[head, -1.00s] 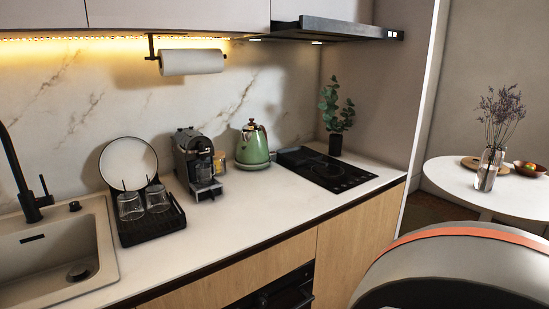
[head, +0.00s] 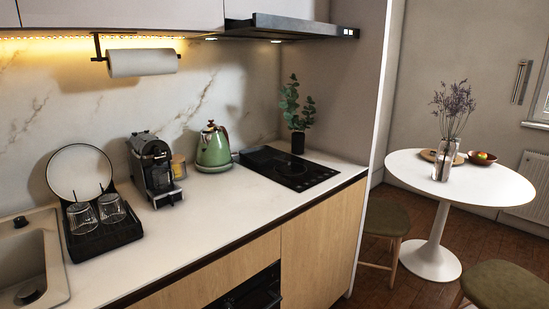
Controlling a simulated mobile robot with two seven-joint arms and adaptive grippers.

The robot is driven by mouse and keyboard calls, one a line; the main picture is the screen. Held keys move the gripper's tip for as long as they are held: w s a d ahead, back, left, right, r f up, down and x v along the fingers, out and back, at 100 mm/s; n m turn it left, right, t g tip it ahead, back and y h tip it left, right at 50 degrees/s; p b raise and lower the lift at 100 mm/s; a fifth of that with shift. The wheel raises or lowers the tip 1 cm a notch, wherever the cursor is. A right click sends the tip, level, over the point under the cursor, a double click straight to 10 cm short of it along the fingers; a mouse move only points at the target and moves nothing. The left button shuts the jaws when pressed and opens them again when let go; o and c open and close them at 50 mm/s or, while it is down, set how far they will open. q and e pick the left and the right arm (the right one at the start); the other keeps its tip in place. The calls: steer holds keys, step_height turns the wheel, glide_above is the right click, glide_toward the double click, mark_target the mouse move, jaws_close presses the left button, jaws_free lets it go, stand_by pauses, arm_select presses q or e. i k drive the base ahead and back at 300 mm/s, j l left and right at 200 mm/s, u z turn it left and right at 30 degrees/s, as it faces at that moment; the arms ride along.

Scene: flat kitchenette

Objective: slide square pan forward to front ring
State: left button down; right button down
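The black hob (head: 307,178) is set into the counter at its right end, below the range hood. A low, dark, squarish shape (head: 262,157) sits at the hob's back left. It looks like the square pan, but black on black hides its outline and handle. The front part of the hob looks bare, and the front ring is too faint to make out clearly. Neither of my grippers is in view.
A green kettle (head: 213,150) stands just left of the hob, with a coffee machine (head: 155,170) and dish rack (head: 100,235) further left. A potted plant (head: 297,115) stands behind the hob. A round white table (head: 460,185) and stools are at right.

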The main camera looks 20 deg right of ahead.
mark_target(260, 156)
steer(key=z, duration=0.65)
steer(key=l+u, duration=0.2)
steer(key=u, duration=0.15)
steer(key=i+l+u, duration=0.1)
steer(key=u, duration=0.3)
steer(key=l+u, duration=0.6)
steer(key=l, duration=0.15)
steer(key=k+l+u, duration=0.2)
steer(key=l, duration=0.2)
steer(key=k+l+u, duration=0.1)
steer(key=l, duration=0.35)
steer(key=k+l+u, duration=0.1)
steer(key=l, duration=0.4)
